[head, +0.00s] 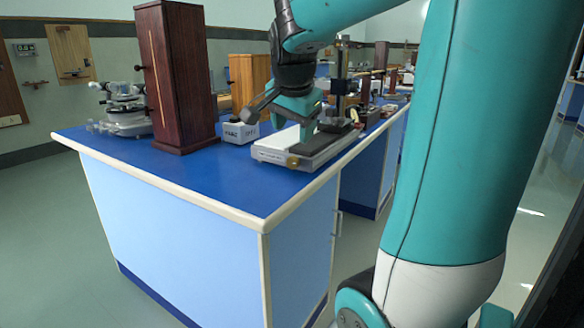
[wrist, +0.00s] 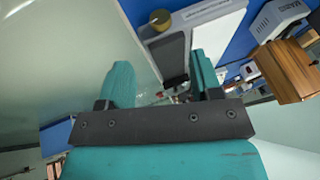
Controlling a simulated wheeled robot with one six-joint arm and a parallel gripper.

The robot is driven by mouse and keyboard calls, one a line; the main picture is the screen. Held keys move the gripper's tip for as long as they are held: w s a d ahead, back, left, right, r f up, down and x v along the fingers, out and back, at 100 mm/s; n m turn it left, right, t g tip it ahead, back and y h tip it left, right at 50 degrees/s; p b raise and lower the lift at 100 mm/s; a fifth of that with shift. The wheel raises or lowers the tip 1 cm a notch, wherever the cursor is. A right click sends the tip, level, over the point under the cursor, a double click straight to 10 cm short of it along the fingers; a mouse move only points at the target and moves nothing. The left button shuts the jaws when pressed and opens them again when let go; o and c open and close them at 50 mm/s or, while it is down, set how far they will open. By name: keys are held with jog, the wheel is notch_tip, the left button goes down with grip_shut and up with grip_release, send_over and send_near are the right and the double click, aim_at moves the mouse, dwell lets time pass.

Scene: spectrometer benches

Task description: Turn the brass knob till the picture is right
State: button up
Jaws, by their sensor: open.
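The brass knob (head: 293,162) is on the near end of a long pale instrument base (head: 270,152) at the bench's right edge. It also shows at the top of the wrist view (wrist: 160,19), beyond my fingertips and near the left finger's side. My gripper (wrist: 160,70) is open, with nothing between its teal fingers. In the head view my gripper (head: 300,118) hangs over the instrument, apart from the knob. A dark upright part (head: 342,80) stands farther along the instrument. I cannot make out any picture or screen.
The blue bench top (head: 215,178) is clear in front. A tall dark wooden box (head: 177,75) and a metal instrument (head: 125,108) stand at left. A small grey labelled box (head: 240,131) sits beside the instrument base. More benches stand behind.

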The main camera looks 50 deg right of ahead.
aim_at(292, 159)
jog(key=b+x, duration=0.2)
jog(key=x, duration=0.8)
jog(key=shift+d+f, duration=0.15)
jog(key=shift+f, duration=0.05)
jog(key=shift+r, duration=0.1)
jog(key=c, duration=0.9)
